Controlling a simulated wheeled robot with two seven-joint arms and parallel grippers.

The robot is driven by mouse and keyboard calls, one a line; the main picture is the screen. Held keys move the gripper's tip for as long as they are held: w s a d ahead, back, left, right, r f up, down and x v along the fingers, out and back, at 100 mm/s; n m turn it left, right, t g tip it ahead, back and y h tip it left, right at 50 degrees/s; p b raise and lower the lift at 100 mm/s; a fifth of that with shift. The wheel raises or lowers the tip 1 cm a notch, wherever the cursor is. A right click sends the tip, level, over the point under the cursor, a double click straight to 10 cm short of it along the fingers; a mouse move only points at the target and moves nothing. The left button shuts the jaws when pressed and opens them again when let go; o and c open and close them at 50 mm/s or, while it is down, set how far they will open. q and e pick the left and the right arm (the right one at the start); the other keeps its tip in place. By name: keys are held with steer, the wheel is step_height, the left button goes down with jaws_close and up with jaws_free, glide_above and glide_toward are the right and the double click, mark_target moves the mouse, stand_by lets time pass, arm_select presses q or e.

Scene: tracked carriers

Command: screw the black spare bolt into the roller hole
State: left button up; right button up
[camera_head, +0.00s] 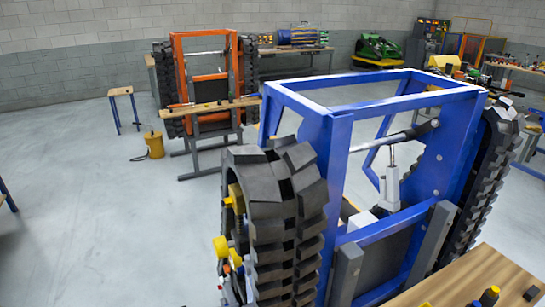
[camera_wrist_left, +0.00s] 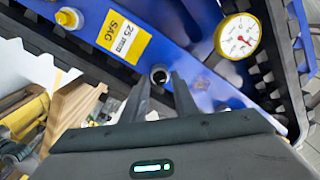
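My left gripper (camera_wrist_left: 162,80) shows in the left wrist view, its two dark fingers apart over a blue metal plate (camera_wrist_left: 205,90). A small dark round thing (camera_wrist_left: 159,75) with a lighter rim lies between the fingertips. I cannot tell whether it is the roller hole or a bolt's end. In the head view a blue carrier frame (camera_head: 335,160) stands with a black track (camera_head: 285,215) on its left side and yellow rollers (camera_head: 222,246) inside the track. I cannot make out the black bolt for sure. Neither gripper shows in the head view.
In the left wrist view a round gauge (camera_wrist_left: 238,37), a yellow label (camera_wrist_left: 123,37) and a yellow cap (camera_wrist_left: 68,18) are close by. A wooden bench top (camera_head: 455,280) with small items is at the head view's lower right. An orange carrier (camera_head: 205,75) stands behind; the left floor is open.

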arm_select(q)
steer(key=n+p, duration=0.4)
steer(key=n, duration=0.5)
steer(key=shift+n, duration=0.4)
